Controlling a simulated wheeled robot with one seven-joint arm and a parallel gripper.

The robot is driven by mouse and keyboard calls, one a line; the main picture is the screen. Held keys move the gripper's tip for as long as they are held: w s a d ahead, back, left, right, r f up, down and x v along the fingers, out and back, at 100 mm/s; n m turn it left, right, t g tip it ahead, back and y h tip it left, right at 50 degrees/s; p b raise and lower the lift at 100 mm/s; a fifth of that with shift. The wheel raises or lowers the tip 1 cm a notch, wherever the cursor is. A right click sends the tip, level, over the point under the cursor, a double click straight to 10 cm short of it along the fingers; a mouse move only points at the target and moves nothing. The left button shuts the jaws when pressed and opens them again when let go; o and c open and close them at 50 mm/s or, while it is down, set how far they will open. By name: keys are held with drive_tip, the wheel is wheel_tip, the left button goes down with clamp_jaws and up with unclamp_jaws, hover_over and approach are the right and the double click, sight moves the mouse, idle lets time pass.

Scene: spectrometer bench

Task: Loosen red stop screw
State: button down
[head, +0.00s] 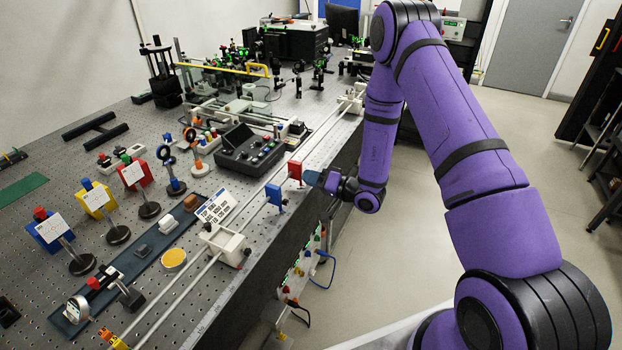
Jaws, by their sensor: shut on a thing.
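A red stop (295,169) stands upright on the twin rails (230,222) along the bench's right edge. My gripper (311,178) reaches in from the right and its tips are at the red stop's right side. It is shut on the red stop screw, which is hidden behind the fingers. A blue stop (273,193) stands on the rails just nearer, to the left of my gripper, and apart from it.
A white carriage (226,243) sits on the rails nearer the front. A dark control box (250,149) lies left of the red stop. Blue, yellow and red card holders stand farther left on the perforated bench. Right of the bench edge is open floor (420,240).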

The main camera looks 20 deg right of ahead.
drive_tip(key=c, duration=1.1)
unclamp_jaws()
drive_tip(key=shift+d, duration=0.1)
drive_tip(key=v, duration=1)
drive_tip(key=shift+s+d, duration=0.25)
drive_tip(key=shift+s, duration=0.05)
